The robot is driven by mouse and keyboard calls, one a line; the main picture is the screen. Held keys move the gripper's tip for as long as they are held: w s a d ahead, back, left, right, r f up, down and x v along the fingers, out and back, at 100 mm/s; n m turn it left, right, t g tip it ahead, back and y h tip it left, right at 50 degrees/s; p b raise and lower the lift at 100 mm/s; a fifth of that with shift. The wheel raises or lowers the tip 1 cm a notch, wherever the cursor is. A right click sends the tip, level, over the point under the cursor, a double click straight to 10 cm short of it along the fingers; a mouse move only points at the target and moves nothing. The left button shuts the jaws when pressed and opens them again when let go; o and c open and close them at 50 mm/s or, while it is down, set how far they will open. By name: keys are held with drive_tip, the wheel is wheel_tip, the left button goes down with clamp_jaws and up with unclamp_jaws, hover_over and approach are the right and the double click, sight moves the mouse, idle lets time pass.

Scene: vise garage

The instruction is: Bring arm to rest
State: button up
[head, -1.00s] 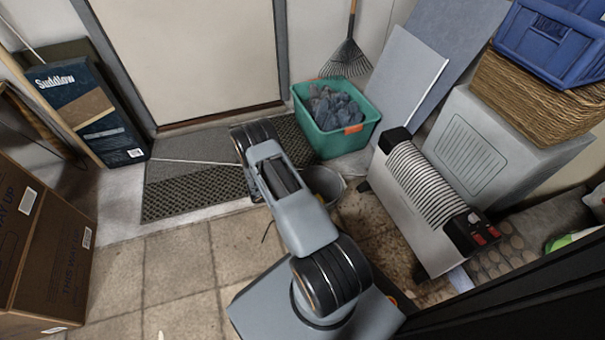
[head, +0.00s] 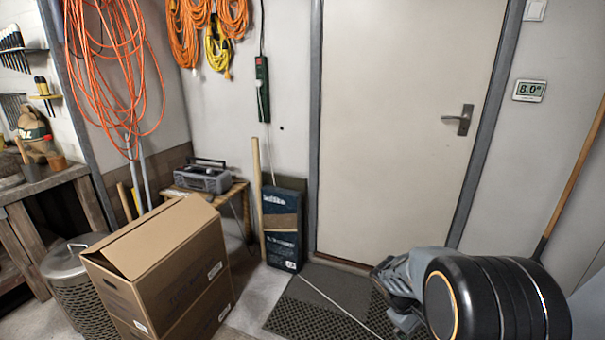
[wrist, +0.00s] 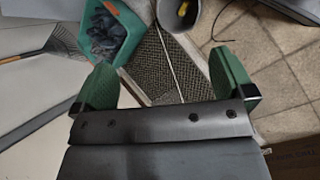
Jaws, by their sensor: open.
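My gripper (wrist: 165,85) shows in the wrist view with its two green fingers spread apart and nothing between them. Beyond the fingers lie the dark doormat (wrist: 165,65) and the tiled floor. In the head view my arm (head: 480,295) is at the lower right, in front of the door. The gripper's fingers cannot be made out in the head view.
A closed door (head: 405,130) stands behind the doormat (head: 310,308). Cardboard boxes (head: 165,265) and a metal bin (head: 75,285) are at the lower left. A green tub (wrist: 118,35), a grey bucket (wrist: 180,12) and a leaf rake (wrist: 60,42) are near the gripper in the wrist view.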

drive_tip(key=s+a+r+m+t+y+p, duration=0.1)
drive_tip(key=s+a+r+t+y+p, duration=0.1)
drive_tip(key=r, duration=0.7)
drive_tip(key=s+a+r+m+t+y+p, duration=0.2)
drive_tip(key=s+a+r+p, duration=0.2)
drive_tip(key=r, duration=0.5)
drive_tip(key=s+a+r+m+t+y+p, duration=0.1)
drive_tip(key=s+a+r+m+y+p, duration=0.1)
drive_tip(key=a+r+p, duration=0.4)
wheel_tip(320, 180, up, 4)
drive_tip(key=shift+s+a+t+p, duration=0.15)
drive_tip(key=shift+s+t+p, duration=0.25)
drive_tip(key=shift+s+p, duration=0.55)
drive_tip(key=shift+a+r+y+p, duration=0.2)
drive_tip(key=shift+r+y+p, duration=0.05)
drive_tip(key=shift+y+p, duration=0.05)
